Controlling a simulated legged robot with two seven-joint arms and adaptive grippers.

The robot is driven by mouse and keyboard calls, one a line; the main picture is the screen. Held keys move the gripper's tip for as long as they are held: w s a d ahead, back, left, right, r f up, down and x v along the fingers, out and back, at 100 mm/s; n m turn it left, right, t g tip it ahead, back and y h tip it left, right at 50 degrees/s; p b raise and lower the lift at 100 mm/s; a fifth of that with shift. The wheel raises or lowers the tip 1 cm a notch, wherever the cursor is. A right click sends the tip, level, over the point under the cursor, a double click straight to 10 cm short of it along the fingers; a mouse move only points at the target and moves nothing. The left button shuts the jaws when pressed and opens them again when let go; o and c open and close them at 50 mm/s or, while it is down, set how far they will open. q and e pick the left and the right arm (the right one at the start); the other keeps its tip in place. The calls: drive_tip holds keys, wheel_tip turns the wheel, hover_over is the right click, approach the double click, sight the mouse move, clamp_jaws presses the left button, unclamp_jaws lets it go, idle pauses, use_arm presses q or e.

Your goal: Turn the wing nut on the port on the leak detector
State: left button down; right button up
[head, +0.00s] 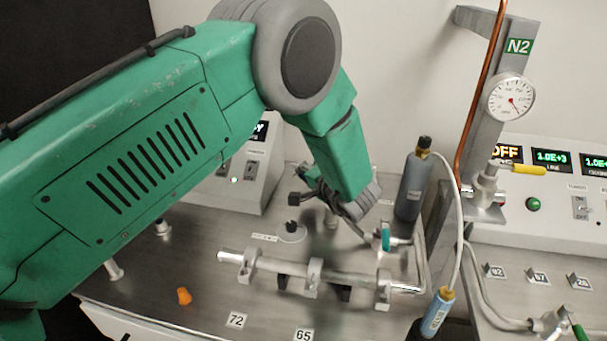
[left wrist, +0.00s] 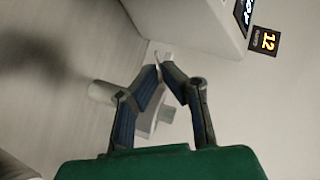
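The console of what looks like the leak detector (head: 240,175) stands behind my left arm in the head view, partly covered by it. My left gripper (head: 345,213) points down over the metal bench just right of this console. In the left wrist view the fingers (left wrist: 161,68) are drawn in, their tips close together with a narrow gap. A pale, port-like fitting (left wrist: 150,118) shows between and behind the fingers, and a thin pale piece rises at the tips. I cannot tell whether this is the wing nut or whether the fingers touch it. My right gripper is in no view.
A horizontal metal pipe (head: 330,277) on brackets lies in front of the gripper. A teal-handled valve (head: 386,238) and a dark grey cylinder (head: 413,185) stand close on its right. An orange piece (head: 183,296) lies front left. A copper tube (head: 480,100) and gauge (head: 511,97) rise at right.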

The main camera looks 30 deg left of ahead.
use_arm(q)
drive_tip(key=shift+d, duration=0.15)
drive_tip(key=shift+p, duration=0.3)
drive_tip(key=h+p, duration=0.1)
drive_tip(key=n+h+p, duration=0.1)
drive_tip(key=p, duration=0.1)
drive_tip(key=n+h+p, duration=0.1)
drive_tip(key=p, duration=0.1)
drive_tip(key=shift+s+a+r, duration=0.15)
drive_tip(key=shift+a+r, duration=0.1)
drive_tip(key=shift+r, duration=0.15)
drive_tip(key=shift+a+n+h+p, duration=0.1)
drive_tip(key=shift+n+h+p, duration=0.4)
drive_tip(key=shift+h+p, duration=0.4)
drive_tip(key=shift+s+a+n+h+p, duration=0.1)
drive_tip(key=shift+a+n+h+p, duration=0.15)
drive_tip(key=shift+n+h, duration=0.45)
drive_tip(key=shift+a+n+h, duration=0.1)
drive_tip(key=shift+n+h, duration=0.2)
drive_tip(key=shift+h, duration=0.8)
drive_tip(key=shift+h+b, duration=0.3)
